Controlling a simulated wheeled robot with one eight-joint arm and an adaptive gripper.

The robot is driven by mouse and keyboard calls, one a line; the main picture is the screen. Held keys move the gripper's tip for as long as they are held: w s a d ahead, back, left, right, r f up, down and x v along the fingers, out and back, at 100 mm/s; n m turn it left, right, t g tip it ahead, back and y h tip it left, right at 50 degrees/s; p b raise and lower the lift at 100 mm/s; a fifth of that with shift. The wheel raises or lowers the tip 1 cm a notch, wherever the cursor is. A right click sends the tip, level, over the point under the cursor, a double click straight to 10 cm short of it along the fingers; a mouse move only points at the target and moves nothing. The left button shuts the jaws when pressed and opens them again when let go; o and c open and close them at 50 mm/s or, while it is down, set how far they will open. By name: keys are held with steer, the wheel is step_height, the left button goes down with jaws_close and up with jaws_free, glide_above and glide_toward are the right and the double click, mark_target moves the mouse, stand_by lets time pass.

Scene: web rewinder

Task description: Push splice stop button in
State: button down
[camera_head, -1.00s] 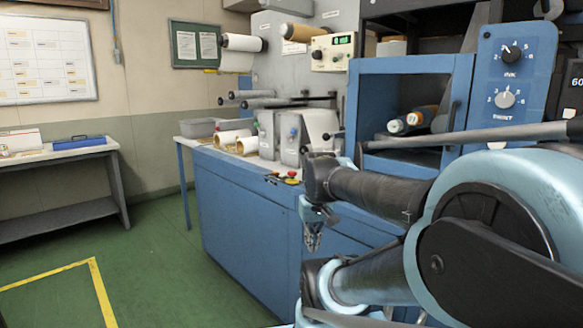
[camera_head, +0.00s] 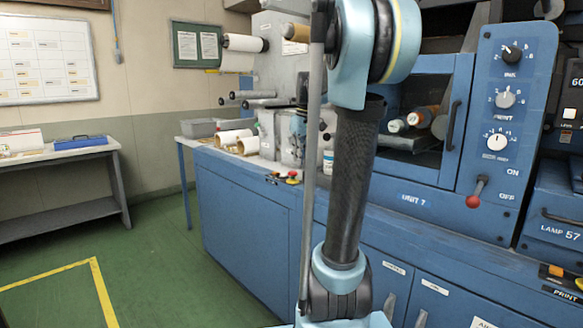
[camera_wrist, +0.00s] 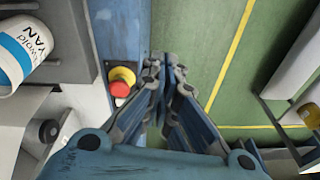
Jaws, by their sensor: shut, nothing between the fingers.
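The splice stop button is most likely the red mushroom button (camera_head: 291,177) at the front edge of the blue cabinet top. My gripper (camera_wrist: 165,70) is shut and empty. In the wrist view its fingertips lie just right of the button, apart from it, over the cabinet edge and green floor. In the head view the gripper seems to be a small bluish shape above the worktop, partly hidden by my arm, so its height over the button is unclear.
A white and blue ink can (camera_wrist: 22,55) lies left of the button in the wrist view. Grey housings (camera_head: 268,130) and paper rolls (camera_head: 236,138) stand behind the button. A lever with a red knob (camera_head: 473,201) is at the right. The floor in front is clear.

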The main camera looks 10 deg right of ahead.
step_height(320, 180, up, 3)
steer(key=n, duration=0.2)
glide_above(293, 175)
steer(key=w+d, duration=0.2)
steer(key=shift+a+y, duration=0.15)
steer(key=shift+y, duration=0.15)
steer(key=f, duration=0.3)
steer(key=a+f, duration=0.1)
steer(key=f, duration=0.5)
steer(key=shift+w+a+f, duration=0.25)
steer(key=shift+w+f, duration=0.15)
